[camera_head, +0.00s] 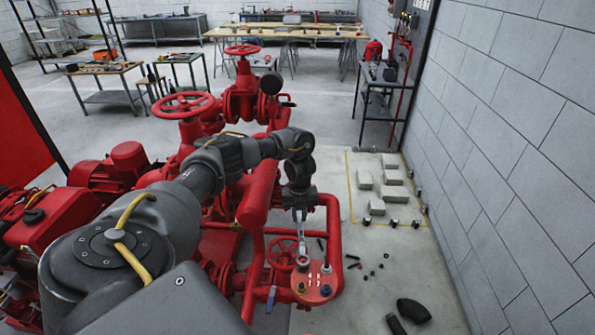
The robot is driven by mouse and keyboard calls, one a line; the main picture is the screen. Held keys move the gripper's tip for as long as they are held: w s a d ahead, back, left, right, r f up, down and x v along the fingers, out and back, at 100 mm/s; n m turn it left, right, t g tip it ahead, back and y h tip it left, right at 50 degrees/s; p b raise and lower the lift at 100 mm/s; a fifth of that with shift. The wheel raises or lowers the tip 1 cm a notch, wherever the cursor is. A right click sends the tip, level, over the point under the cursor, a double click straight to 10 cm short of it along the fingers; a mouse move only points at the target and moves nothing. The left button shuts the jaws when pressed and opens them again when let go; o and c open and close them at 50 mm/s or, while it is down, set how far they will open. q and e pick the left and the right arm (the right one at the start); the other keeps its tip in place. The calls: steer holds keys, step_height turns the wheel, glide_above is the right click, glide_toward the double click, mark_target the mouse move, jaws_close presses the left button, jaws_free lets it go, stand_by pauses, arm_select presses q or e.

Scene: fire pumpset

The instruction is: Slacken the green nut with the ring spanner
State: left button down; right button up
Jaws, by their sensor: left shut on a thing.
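My left gripper (299,206) hangs over the red pump piping at the centre, fingers pointing down. It is shut on the ring spanner (302,240), a grey metal tool that reaches down from the fingers. The spanner's lower end is at the far edge of the red round flange (313,286). Small coloured nuts sit on this flange, but they are too small for me to tell surely which is green. I cannot tell whether the spanner's ring is around a nut. My right gripper is out of view.
Red pipes and a red handwheel (283,252) stand close left of the flange. A black pipe elbow (413,311) and several small dark parts lie on the floor to the right. Grey blocks (376,207) lie farther back. A block wall (510,140) bounds the right side.

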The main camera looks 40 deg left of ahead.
arm_select(q)
steer(key=shift+f+b, duration=1.15)
steer(key=shift+f, duration=0.3)
steer(key=shift+w+d+m, duration=0.25)
steer(key=shift+w+m, duration=0.05)
stand_by(0.8)
steer(key=shift+r, duration=0.2)
steer(key=shift+r+p, duration=1.9)
steer(key=shift+r, duration=0.6)
